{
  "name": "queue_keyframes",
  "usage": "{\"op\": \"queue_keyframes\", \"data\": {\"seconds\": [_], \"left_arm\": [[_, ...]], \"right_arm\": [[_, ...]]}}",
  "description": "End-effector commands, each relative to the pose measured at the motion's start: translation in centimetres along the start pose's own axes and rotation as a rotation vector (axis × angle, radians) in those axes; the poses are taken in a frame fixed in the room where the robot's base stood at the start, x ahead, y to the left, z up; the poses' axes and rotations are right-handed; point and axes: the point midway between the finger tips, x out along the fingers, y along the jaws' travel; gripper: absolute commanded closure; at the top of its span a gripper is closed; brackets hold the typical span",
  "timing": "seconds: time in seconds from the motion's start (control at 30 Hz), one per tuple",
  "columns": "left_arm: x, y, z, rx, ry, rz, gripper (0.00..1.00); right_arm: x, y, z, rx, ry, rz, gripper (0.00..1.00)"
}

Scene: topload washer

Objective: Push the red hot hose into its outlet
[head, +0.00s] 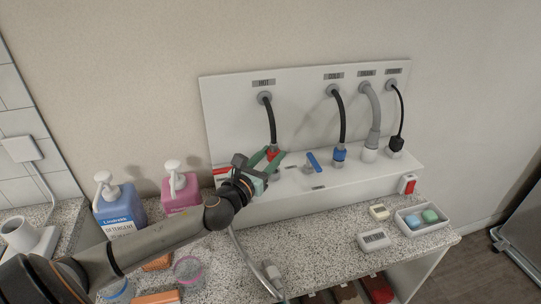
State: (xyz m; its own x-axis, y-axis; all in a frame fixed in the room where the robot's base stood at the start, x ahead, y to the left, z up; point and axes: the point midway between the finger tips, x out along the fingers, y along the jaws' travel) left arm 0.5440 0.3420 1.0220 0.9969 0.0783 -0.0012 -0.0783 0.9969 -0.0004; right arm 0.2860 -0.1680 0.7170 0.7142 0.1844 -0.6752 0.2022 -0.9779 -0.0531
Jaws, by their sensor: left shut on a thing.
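The hot hose (271,125) is black and hangs from the fitting under the HOT label (264,83) on the white back panel. Its red end (273,153) is at my left gripper (269,161), which is shut on it. The gripper comes in from the lower left, and its green fingers and dark body cover part of the ledge there. The outlet under the red end is hidden, so I cannot tell how far the end sits in it. My right gripper is not in view.
A blue lever (313,161) stands right of my gripper. The blue-ended cold hose (340,120), grey drain hose (374,115) and black power cord (401,115) are further right. Blue (119,207) and pink (181,192) pump bottles stand left.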

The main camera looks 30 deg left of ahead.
Motion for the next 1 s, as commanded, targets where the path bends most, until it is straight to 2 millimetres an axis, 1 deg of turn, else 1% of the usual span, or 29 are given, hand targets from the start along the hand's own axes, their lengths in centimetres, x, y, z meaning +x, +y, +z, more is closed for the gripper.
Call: {"op": "queue_keyframes", "data": {"seconds": [1.0], "left_arm": [[0.0, 0.0, 0.15, 0.001, -0.001, 0.0, 1.0]], "right_arm": [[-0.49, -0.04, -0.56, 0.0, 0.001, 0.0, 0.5]]}}
